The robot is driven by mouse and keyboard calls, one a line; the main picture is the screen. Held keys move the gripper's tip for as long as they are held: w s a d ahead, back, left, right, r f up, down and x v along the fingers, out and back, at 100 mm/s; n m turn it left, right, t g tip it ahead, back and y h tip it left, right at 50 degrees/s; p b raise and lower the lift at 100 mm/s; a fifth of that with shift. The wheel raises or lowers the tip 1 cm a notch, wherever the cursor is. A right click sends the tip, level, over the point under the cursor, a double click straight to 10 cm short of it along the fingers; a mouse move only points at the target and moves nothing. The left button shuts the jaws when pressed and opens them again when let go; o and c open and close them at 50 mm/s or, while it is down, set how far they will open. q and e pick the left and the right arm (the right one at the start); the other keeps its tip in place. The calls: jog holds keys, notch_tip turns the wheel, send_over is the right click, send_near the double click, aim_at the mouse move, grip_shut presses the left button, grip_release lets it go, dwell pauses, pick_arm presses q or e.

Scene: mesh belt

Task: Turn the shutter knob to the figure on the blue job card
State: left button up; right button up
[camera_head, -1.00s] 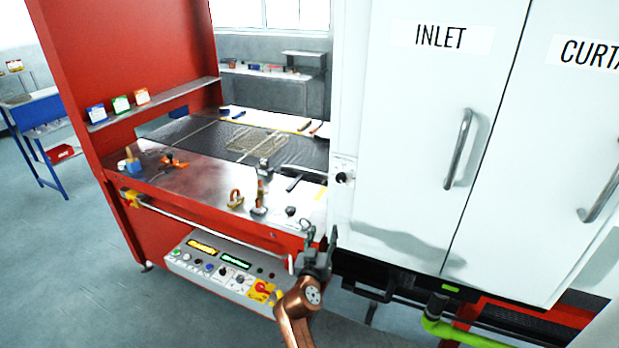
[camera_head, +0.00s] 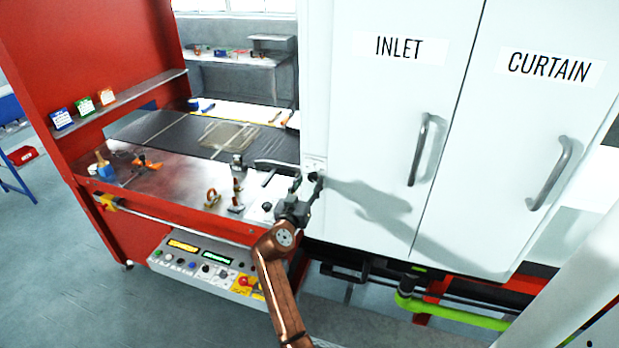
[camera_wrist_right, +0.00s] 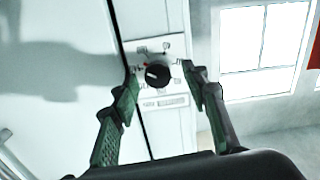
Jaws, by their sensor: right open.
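The shutter knob (camera_wrist_right: 157,75) is a round black knob on a pale plate with marks around it, in the right wrist view. My right gripper (camera_wrist_right: 161,80) is open, with one green-padded finger on each side of the knob in that picture. Whether the fingers touch it I cannot tell. In the head view the right gripper (camera_head: 308,184) is at the plate (camera_head: 313,162) on the white cabinet's left edge, partly hiding the knob. The blue job card (camera_head: 62,119) stands on the red frame's shelf; its figure is too small to read. My left gripper is not in view.
Green (camera_head: 85,105) and orange (camera_head: 106,96) cards stand beside the blue one. The INLET door handle (camera_head: 418,150) sticks out right of my gripper. Small tools stand on the metal table (camera_head: 165,185) to the left. A control panel (camera_head: 200,262) is below.

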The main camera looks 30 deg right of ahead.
jog(key=shift+w+d, duration=0.3)
jog(key=shift+d, duration=0.05)
jog(key=shift+s, duration=0.15)
jog(key=shift+d, duration=0.1)
jog(key=shift+c, duration=1)
grip_shut()
